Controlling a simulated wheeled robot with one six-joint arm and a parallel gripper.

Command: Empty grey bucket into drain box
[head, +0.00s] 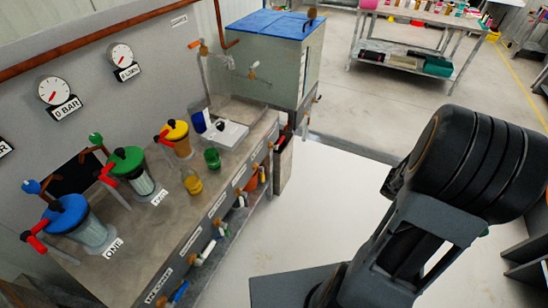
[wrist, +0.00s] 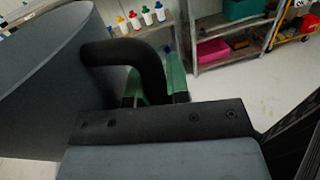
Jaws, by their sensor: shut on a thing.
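The grey bucket (wrist: 50,75) fills the left of the wrist view, close to the camera and seen from its side. Its thick black handle (wrist: 125,52) curves out from the wall. My gripper (wrist: 155,88), with green fingers, is shut on this handle. The bucket's inside is hidden, so I cannot tell what it holds. In the head view my own arm covers the right side, and I cannot make out the bucket or the fingers there. I cannot tell for sure which thing is the drain box; a dark narrow box (head: 284,165) stands at the bench's far end.
A bench (head: 190,225) with several coloured pump pots runs along the left wall. A grey tank (head: 285,60) with a blue top stands beyond it. A shelf table (head: 415,60) is at the back. Pale floor (head: 300,225) is clear between the bench and my arm.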

